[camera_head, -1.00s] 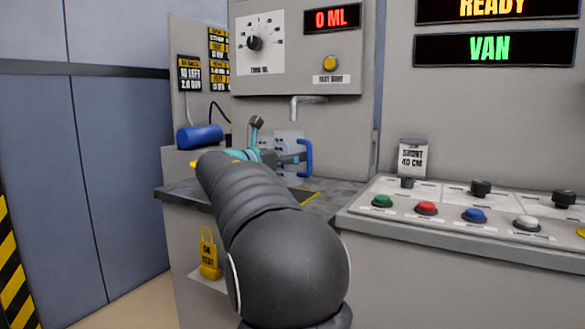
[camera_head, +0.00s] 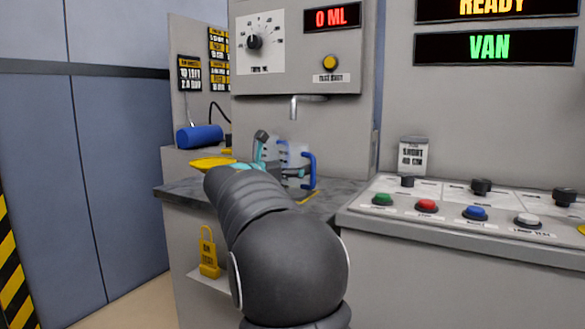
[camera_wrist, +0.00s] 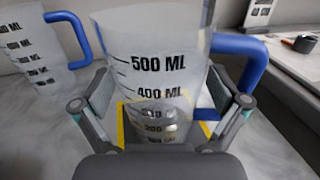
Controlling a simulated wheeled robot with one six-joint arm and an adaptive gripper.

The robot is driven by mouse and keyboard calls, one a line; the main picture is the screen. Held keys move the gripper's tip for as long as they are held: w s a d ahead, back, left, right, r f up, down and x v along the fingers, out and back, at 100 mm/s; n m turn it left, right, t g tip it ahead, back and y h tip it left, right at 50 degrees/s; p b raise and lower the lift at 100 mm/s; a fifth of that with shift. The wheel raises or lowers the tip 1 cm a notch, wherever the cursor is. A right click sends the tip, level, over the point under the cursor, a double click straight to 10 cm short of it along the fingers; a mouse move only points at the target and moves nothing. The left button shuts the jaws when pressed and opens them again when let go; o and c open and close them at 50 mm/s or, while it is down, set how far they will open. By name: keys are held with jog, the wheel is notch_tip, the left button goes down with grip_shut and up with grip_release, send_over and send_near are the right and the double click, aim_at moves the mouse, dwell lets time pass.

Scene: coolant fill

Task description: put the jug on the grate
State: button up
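A clear jug (camera_wrist: 160,60) with black millilitre marks and a blue handle (camera_wrist: 245,55) stands between the fingers of my gripper (camera_wrist: 165,108) in the wrist view. The finger pads lie against both its sides, so the gripper looks shut on it. In the head view the jug (camera_head: 294,156) is upright under the metal spout, partly behind my arm and fingers. Yellow outline edging (camera_wrist: 121,128) shows on both sides of its lower part. The grate's surface is mostly hidden, and I cannot tell whether the jug's base touches it.
Another marked jug (camera_wrist: 35,50) with a blue handle is close on the left in the wrist view. The spout (camera_head: 293,108) hangs above the held jug. A button console (camera_head: 450,215) is at right, and a blue cylinder (camera_head: 200,136) lies at left.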

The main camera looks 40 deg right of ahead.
jog(key=shift+r, duration=0.15)
jog(key=a, duration=0.4)
jog(key=s+a, duration=0.1)
jog(key=a, duration=0.3)
jog(key=s+a, duration=0.1)
jog(key=a, duration=0.3)
dwell(1.3)
